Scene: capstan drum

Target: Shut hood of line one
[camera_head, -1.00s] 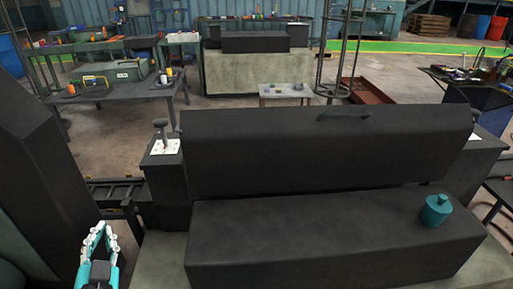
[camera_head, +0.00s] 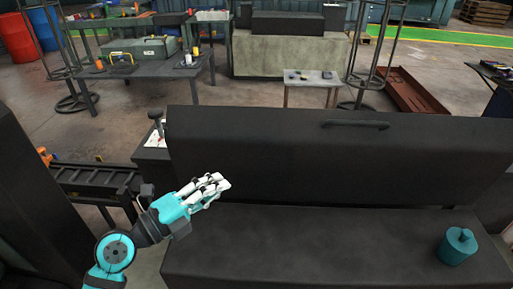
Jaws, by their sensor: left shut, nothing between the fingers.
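The hood (camera_head: 330,155) is a long black panel with a curved handle (camera_head: 355,124) near its top edge. It stands up, tilted, behind a low black box-shaped body (camera_head: 330,250), so it looks raised. A teal lidded pot-like piece (camera_head: 457,246) sits on the right of that body. My left gripper (camera_head: 224,184) is in front of the hood's left part, above the body's left end. Its white fingers are together with nothing between them. I cannot tell whether the fingertips touch the hood. My right gripper is not in view.
A post with a dark knob (camera_head: 156,122) stands beside the hood's left end. A black rail frame (camera_head: 95,182) lies at left. Behind are a grey table with a green case (camera_head: 140,50), a small light table (camera_head: 311,78) and a reddish tray (camera_head: 415,95). Open floor lies between.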

